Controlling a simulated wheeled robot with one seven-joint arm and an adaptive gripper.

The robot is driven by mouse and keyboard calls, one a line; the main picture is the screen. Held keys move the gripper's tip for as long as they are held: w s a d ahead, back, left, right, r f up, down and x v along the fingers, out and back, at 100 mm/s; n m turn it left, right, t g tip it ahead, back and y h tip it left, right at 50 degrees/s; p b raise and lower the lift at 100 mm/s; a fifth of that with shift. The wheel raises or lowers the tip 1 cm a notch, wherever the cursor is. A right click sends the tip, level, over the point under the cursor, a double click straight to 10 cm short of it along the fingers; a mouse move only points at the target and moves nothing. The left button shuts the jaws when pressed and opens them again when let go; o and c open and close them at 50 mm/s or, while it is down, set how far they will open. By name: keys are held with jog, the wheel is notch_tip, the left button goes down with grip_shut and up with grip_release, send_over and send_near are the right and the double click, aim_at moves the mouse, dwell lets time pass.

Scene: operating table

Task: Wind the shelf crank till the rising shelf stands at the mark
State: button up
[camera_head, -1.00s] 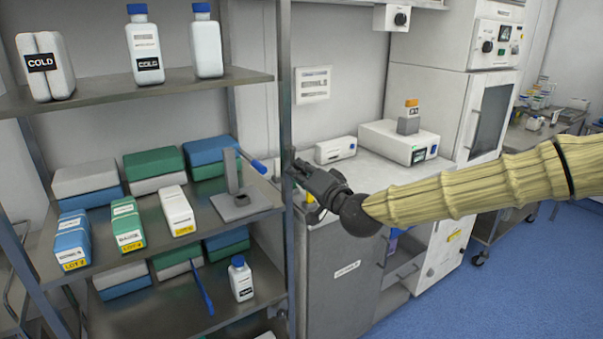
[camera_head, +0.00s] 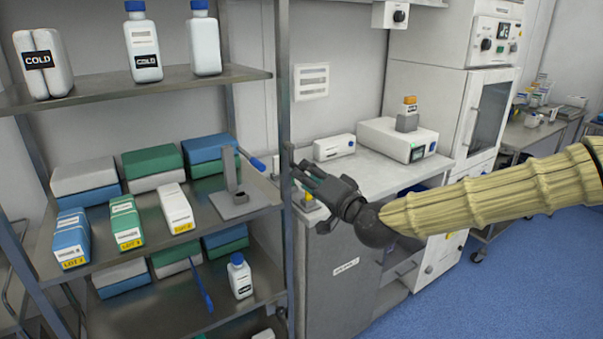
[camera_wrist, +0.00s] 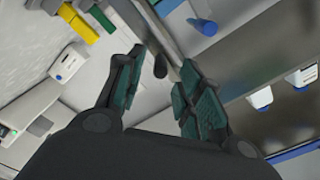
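A grey stand (camera_head: 236,199) with a base plate and a lever ending in a blue grip (camera_head: 257,164) stands on the middle shelf (camera_head: 195,231), by the right front post. I cannot tell for sure whether it is the shelf crank. My gripper (camera_head: 299,174) is just right of the post, its fingers pointing toward it. In the wrist view my gripper (camera_wrist: 158,90) is open and empty, with teal pads apart. A dark round knob (camera_wrist: 160,66) shows between and beyond the fingertips, apart from both pads. No height mark can be made out.
The shelf post (camera_head: 284,120) stands close left of my fingers. The shelves hold boxes (camera_head: 125,222) and bottles (camera_head: 240,277). A counter (camera_head: 375,172) with white devices lies behind my gripper. Open blue floor (camera_head: 440,305) is at the lower right.

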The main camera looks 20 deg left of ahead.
jog(key=v, duration=0.7)
jog(key=shift+s+d, duration=0.2)
jog(key=shift+f, duration=0.1)
